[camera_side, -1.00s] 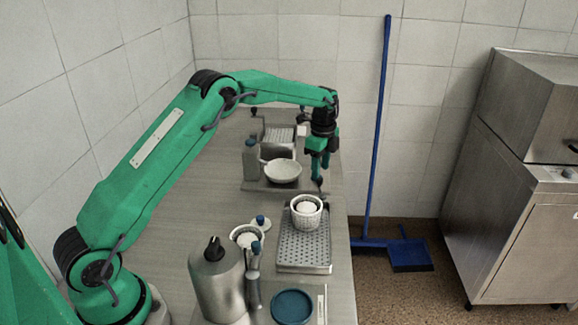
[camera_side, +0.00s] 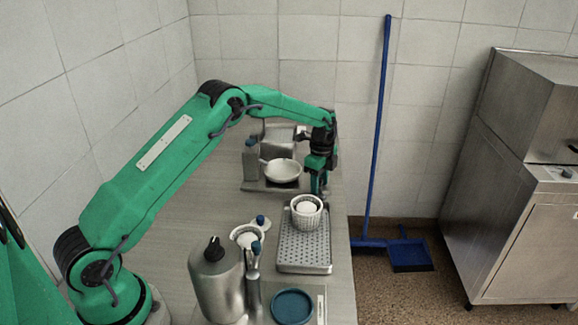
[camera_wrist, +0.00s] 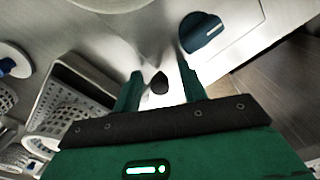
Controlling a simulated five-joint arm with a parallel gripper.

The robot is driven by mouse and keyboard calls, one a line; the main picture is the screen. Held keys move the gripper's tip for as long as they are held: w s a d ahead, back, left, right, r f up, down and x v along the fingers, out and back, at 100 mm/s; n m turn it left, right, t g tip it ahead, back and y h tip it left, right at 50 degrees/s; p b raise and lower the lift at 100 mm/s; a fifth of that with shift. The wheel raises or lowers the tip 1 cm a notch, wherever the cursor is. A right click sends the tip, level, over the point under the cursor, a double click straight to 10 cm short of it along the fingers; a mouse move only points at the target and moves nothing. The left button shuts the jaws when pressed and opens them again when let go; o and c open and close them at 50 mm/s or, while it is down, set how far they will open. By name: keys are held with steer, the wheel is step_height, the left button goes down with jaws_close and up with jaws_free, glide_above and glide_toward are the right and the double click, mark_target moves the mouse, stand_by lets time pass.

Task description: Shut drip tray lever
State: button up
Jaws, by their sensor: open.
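My gripper (camera_side: 319,188) is low at the far end of the drip tray, pointing down. In the wrist view its two green fingers (camera_wrist: 161,74) are apart. A small black teardrop-shaped knob (camera_wrist: 159,83) shows between them, apart from both; it looks like the lever's end, but its shaft is not clear. The perforated metal drip tray (camera_side: 304,252) lies on the counter, with a white basket (camera_side: 306,218) holding a white round item at its far end. The tray also shows at left in the wrist view (camera_wrist: 52,82).
A blue knob (camera_wrist: 201,32) sits close to the right finger. A white bowl (camera_side: 282,171) on a dark base stands just beyond my gripper. A steel canister (camera_side: 213,285), a second basket (camera_side: 247,240) and a blue disc (camera_side: 292,306) stand nearer. The left counter is clear.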

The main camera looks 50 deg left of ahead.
steer(key=c, duration=0.7)
steer(key=o, duration=0.4)
steer(key=shift+w, duration=0.1)
steer(key=shift+r, duration=0.1)
